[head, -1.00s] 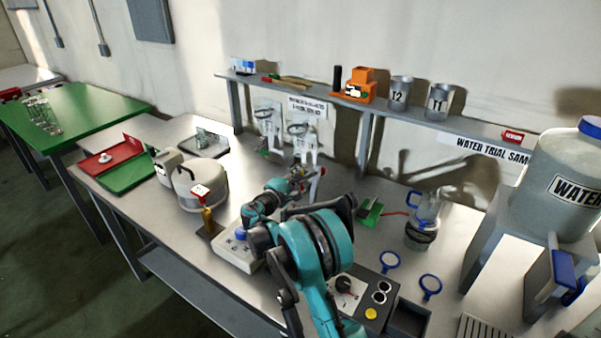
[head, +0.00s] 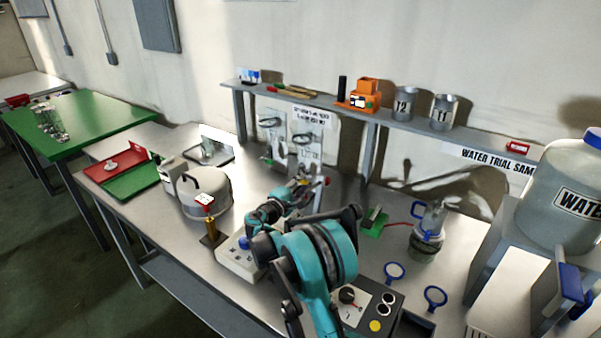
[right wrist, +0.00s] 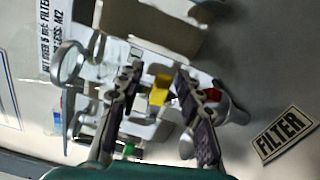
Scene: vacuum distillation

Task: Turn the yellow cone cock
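The yellow cock (right wrist: 159,90) shows in the right wrist view as a small yellow block on the glassware. My right gripper (right wrist: 158,76) is open, with one dark-padded finger on each side of the yellow cock. A gap shows between the cock and the fingers; I cannot tell how deep the cock sits between them. In the head view my right gripper (head: 308,187) reaches toward the wall fittings at the back of the table, and the cock cannot be made out there. My left gripper is not in view.
A red knob (right wrist: 218,97) sits just right of the right finger. A FILTER label (right wrist: 283,134) lies further right. Clamp rings (head: 270,122) stand on a white panel behind the gripper. A shelf (head: 372,118) with cans runs above. A flask (head: 427,232) stands to the right.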

